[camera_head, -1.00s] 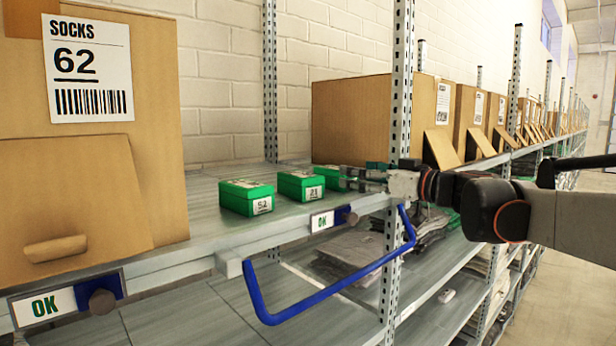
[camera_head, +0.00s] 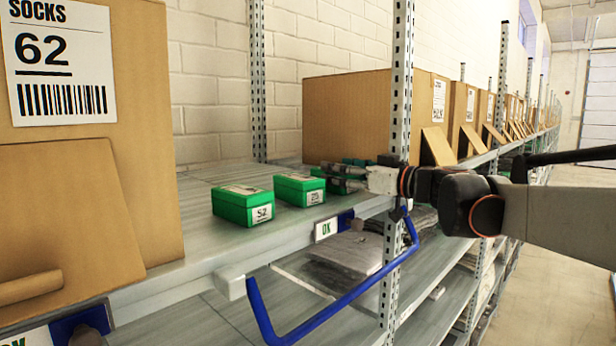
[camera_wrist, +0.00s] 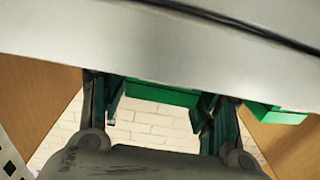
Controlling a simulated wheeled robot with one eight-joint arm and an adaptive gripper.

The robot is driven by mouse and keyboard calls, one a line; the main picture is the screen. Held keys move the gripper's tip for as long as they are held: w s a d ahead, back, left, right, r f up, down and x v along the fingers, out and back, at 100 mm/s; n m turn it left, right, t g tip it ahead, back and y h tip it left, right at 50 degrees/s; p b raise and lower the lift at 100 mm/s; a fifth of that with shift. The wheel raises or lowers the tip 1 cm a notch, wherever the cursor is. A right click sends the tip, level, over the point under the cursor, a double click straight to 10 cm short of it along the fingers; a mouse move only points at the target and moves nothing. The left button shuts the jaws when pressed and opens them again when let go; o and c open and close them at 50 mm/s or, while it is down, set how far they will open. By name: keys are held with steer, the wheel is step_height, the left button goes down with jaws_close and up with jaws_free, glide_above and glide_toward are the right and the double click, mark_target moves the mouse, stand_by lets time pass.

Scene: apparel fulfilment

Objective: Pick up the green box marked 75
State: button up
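Green boxes stand in a row on the grey shelf. The left box (camera_head: 243,206) has a label that seems to read 52. The middle box (camera_head: 299,190) has a small two-digit label I cannot read surely. A third green box (camera_head: 319,173) is mostly hidden behind my gripper (camera_head: 345,175); no number shows on it. No label reading 75 is legible. In the wrist view, my gripper (camera_wrist: 160,112) is open, its fingers apart on either side of a green box (camera_wrist: 160,94). I cannot tell whether they touch it. Another green box (camera_wrist: 275,115) is to the right.
A large SOCKS 62 carton (camera_head: 75,200) stands at the left. Another carton (camera_head: 345,115) is behind my gripper. A perforated shelf post (camera_head: 401,90) rises close to my wrist. A blue handle bar (camera_head: 335,305) juts out below the shelf edge.

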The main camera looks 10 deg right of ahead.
steer(key=shift+w+a+f, duration=0.1)
steer(key=shift+w+a, duration=0.15)
steer(key=shift+w, duration=0.05)
steer(key=c, duration=0.4)
steer(key=shift+s+d, duration=0.15)
